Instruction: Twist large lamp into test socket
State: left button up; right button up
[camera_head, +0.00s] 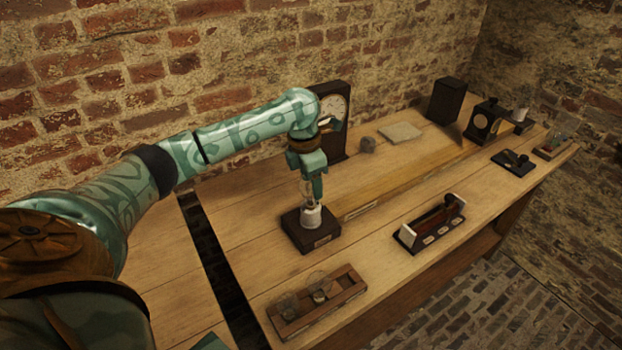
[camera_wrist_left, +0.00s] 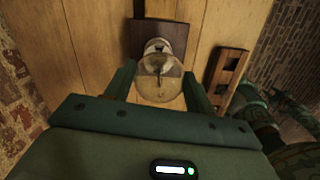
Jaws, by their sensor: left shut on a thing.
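The large lamp (camera_wrist_left: 158,88) is a clear glass bulb, seen between the two fingers of my left gripper (camera_wrist_left: 158,92) in the left wrist view. In the head view my left gripper (camera_head: 310,183) points down and is shut on the lamp, whose glass (camera_head: 305,190) is partly hidden by a finger. The lamp is upright directly above the test socket, a white cylinder (camera_head: 312,217) on a dark wooden base (camera_head: 322,240). The lamp's lower end meets the white cylinder; how deep it sits cannot be told. My right gripper is not in view.
A wooden rack (camera_head: 347,292) with round glass bulbs stands at the front. A dark tray with a red-brown bar (camera_head: 436,222) is to the right. A dial instrument (camera_head: 335,105) stands behind the gripper. A dark gap (camera_head: 212,255) splits the bench left of the socket.

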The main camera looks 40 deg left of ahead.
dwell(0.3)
pick_arm(q)
jog(key=m, duration=0.3)
jog(key=shift+f, duration=0.1)
jog(key=shift+f+m, duration=0.1)
jog(key=shift+m, duration=0.4)
jog(key=m+b, duration=0.2)
jog(key=b, duration=0.3)
jog(key=shift+g+h+b, duration=0.3)
jog(key=shift+b, duration=0.05)
